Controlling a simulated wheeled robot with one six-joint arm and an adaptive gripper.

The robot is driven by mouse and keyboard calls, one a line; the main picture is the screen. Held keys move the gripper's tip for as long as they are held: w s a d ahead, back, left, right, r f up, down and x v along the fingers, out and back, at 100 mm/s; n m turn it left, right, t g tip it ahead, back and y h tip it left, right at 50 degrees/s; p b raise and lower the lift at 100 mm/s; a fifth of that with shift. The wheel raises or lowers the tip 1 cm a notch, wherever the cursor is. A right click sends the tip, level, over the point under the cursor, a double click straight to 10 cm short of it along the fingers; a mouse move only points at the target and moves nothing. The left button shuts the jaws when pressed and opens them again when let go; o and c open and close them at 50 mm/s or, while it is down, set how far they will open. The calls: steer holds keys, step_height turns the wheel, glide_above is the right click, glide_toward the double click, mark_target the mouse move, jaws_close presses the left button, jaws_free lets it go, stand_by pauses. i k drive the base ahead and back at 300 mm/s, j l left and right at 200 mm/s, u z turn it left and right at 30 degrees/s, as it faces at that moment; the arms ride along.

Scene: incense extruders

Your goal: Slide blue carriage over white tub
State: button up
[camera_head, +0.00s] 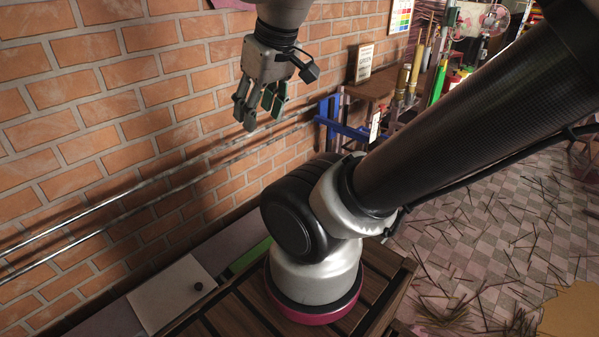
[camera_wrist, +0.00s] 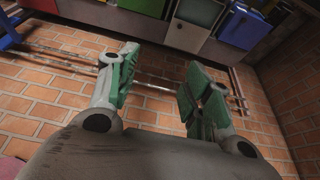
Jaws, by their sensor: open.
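A blue frame, likely the blue carriage (camera_head: 331,124), stands at the right end of two metal rails along the brick wall in the head view. A blue piece at the left edge of the wrist view (camera_wrist: 8,34) looks like part of it. My gripper (camera_head: 262,112) hangs left of the blue frame, apart from it, open and empty with its green-padded fingers pointing down. In the wrist view, a pale grey-white box (camera_wrist: 194,24), possibly the white tub, sits in a row of coloured boxes beyond my open fingers (camera_wrist: 162,70).
The metal rails (camera_head: 130,198) run along the brick wall (camera_head: 90,95). A wooden bench (camera_head: 372,88) with bottles and tools is at the back right. Green (camera_wrist: 232,30) and other coloured boxes flank the pale box. Thin sticks lie scattered on the tiled floor (camera_head: 480,225).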

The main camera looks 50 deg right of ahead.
mark_target(328, 107)
steer(key=k+z, duration=0.2)
steer(key=z, duration=0.9)
steer(key=i+j+z, duration=0.15)
steer(key=z, duration=0.75)
